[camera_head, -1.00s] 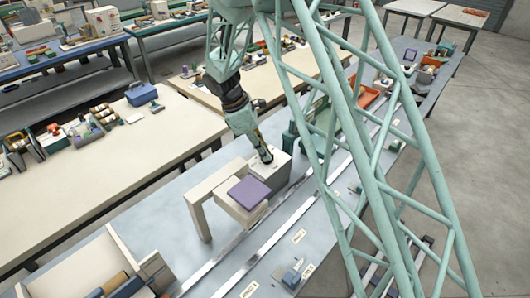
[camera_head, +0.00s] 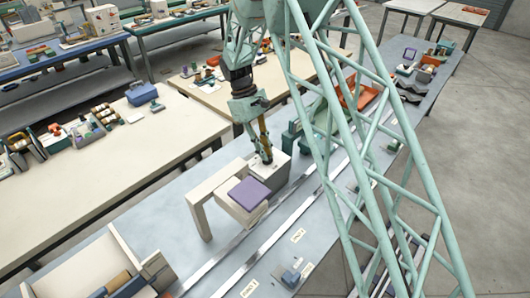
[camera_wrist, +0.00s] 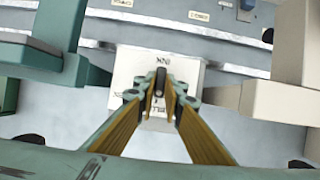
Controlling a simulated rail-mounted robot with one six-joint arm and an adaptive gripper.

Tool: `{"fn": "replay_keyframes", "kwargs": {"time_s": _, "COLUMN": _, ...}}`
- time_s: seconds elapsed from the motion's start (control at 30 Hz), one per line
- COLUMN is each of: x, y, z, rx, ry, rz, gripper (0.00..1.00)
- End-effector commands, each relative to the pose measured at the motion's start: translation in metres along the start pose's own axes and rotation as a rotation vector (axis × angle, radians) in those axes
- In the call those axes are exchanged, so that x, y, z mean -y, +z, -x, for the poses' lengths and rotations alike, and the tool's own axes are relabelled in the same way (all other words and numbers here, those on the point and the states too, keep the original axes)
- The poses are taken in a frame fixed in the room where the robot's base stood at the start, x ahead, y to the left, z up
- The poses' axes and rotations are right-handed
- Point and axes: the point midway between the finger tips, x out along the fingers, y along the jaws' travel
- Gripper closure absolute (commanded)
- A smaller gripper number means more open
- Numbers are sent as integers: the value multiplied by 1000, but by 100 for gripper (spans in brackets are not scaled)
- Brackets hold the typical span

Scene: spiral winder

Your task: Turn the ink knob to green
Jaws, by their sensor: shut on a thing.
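The ink knob (camera_wrist: 160,78) is a small dark upright grip on top of a white box (camera_wrist: 134,66) marked INK in the wrist view. My gripper (camera_wrist: 160,92) is shut on the knob, with one fingertip on each side of it. Other lettering on the box top is partly covered by the fingers, and I cannot read which colour the knob points to. In the head view my gripper (camera_head: 266,154) comes down nearly upright onto the white box (camera_head: 280,166); the knob is hidden there.
A beige arch with a purple pad (camera_head: 249,193) stands just in front of the box. Green machine parts (camera_head: 292,134) stand close behind it. Metal rails (camera_head: 255,237) run along the grey bench. A blue-grey small fixture (camera_head: 291,277) sits near the front.

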Motion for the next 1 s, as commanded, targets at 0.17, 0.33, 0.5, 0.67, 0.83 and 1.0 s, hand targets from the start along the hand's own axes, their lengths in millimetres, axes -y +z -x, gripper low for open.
{"fn": "replay_keyframes", "kwargs": {"time_s": 0.17, "x": 0, "y": 0, "z": 0, "rx": 1, "ry": -12, "rz": -27, "gripper": 100}}
{"fn": "replay_keyframes", "kwargs": {"time_s": 0.33, "x": 0, "y": 0, "z": 0, "rx": 1, "ry": -14, "rz": -31, "gripper": 100}}
{"fn": "replay_keyframes", "kwargs": {"time_s": 0.5, "x": 0, "y": 0, "z": 0, "rx": 1, "ry": -13, "rz": -30, "gripper": 100}}
{"fn": "replay_keyframes", "kwargs": {"time_s": 0.67, "x": 0, "y": 0, "z": 0, "rx": 1, "ry": -13, "rz": -30, "gripper": 79}}
{"fn": "replay_keyframes", "kwargs": {"time_s": 0.83, "x": 0, "y": 0, "z": 0, "rx": 0, "ry": -13, "rz": -30, "gripper": 77}}
{"fn": "replay_keyframes", "kwargs": {"time_s": 1.0, "x": 0, "y": 0, "z": 0, "rx": 0, "ry": -12, "rz": -29, "gripper": 77}}
